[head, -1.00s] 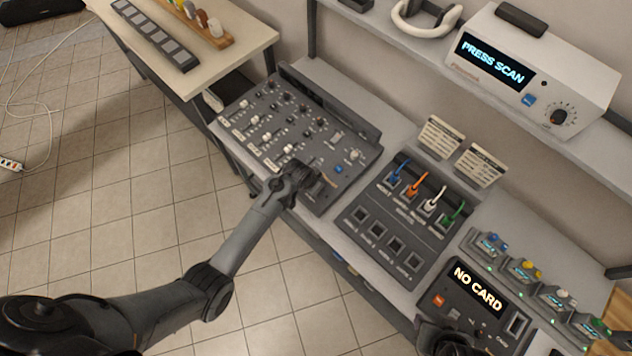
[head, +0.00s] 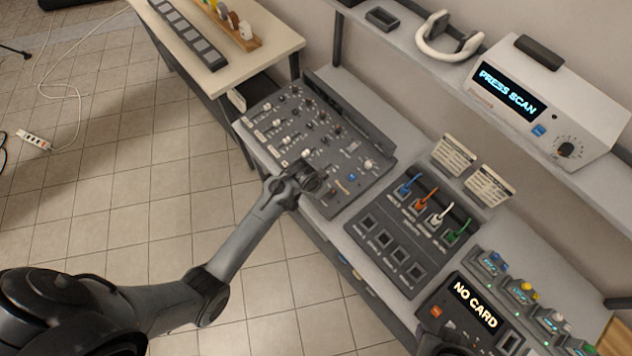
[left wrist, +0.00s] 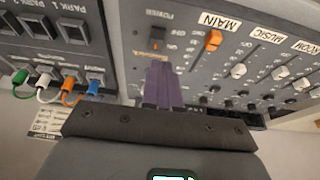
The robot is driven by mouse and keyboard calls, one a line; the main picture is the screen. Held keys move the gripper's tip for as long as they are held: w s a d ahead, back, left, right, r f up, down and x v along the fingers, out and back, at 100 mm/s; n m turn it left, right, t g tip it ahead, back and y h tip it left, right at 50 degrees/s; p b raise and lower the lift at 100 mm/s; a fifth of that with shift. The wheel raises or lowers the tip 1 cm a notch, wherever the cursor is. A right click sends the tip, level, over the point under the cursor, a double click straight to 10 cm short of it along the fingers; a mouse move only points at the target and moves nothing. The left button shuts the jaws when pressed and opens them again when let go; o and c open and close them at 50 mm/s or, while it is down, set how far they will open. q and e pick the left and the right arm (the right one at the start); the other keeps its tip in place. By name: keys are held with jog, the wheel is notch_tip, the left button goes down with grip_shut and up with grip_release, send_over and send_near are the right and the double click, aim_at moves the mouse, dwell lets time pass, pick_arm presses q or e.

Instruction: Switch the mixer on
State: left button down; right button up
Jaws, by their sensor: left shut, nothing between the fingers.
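The mixer (head: 318,150) is a dark grey sloped panel with rows of knobs and white faders, left of centre in the head view. In the left wrist view its panel (left wrist: 185,62) shows an orange fader (left wrist: 213,40) by the label MAIN, and a dark rocker switch (left wrist: 157,36) by the label POWER. My left gripper (head: 325,187) is over the mixer's near right corner. In the left wrist view its fingers (left wrist: 161,68) are together and empty, their tips just below the power switch in the picture. Whether they touch it, I cannot tell.
Right of the mixer is a patch panel (head: 395,249) with coloured plugs and empty sockets. A NO CARD unit (head: 474,306) and small coloured-knob boxes (head: 522,292) stand further right. A shelf above holds headphones (head: 450,38) and a PRESS SCAN device (head: 570,90).

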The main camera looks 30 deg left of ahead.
pick_arm(q)
jog(key=shift+v, duration=2.45)
jog(key=shift+s, duration=0.1)
